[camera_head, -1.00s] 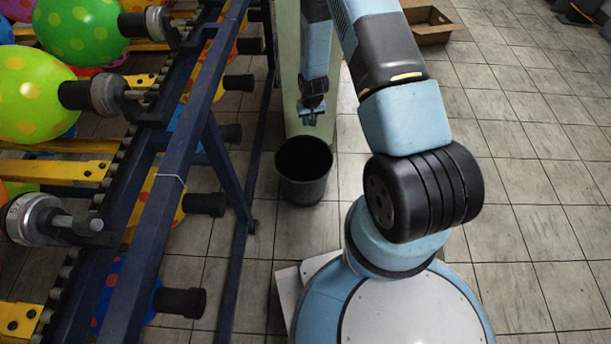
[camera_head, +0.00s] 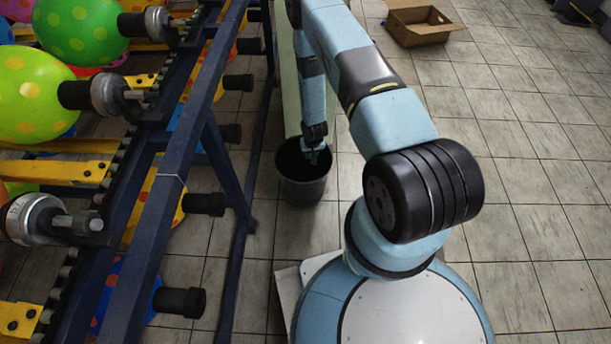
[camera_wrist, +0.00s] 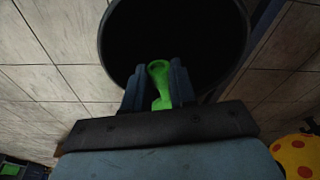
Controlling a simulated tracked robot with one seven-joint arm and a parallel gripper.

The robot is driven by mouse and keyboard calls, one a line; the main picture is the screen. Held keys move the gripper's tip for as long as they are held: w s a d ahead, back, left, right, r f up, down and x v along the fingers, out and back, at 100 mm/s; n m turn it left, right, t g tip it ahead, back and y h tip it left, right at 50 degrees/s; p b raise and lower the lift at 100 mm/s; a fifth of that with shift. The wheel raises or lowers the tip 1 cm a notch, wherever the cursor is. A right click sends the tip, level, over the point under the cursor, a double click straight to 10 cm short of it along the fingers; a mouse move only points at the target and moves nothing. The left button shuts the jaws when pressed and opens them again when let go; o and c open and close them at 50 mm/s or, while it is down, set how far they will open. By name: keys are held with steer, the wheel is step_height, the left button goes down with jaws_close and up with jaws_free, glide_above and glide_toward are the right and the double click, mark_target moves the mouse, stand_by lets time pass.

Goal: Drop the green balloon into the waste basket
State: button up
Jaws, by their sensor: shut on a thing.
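The black waste basket (camera_head: 303,190) stands on the tiled floor beside the blue rack in the head view. My gripper (camera_head: 312,158) is over its open mouth. In the wrist view, my gripper (camera_wrist: 157,85) is shut on the limp green balloon (camera_wrist: 158,72), which sits between the two fingers. The dark basket opening (camera_wrist: 200,35) lies beyond the balloon. In the head view the balloon cannot be made out, and part of the basket's mouth is hidden by my gripper.
A dark blue rack (camera_head: 160,215) with black rollers and inflated printed balloons (camera_head: 30,95) runs along the left, close to the basket. An open cardboard box (camera_head: 420,24) lies at the back.

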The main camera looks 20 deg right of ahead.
steer(key=shift+f, duration=1.6)
steer(key=o, duration=1)
steer(key=shift+r, duration=0.15)
steer(key=s+r, duration=0.1)
steer(key=r, duration=0.7)
steer(key=s+r, duration=0.1)
steer(key=r, duration=0.4)
steer(key=shift+s, duration=0.35)
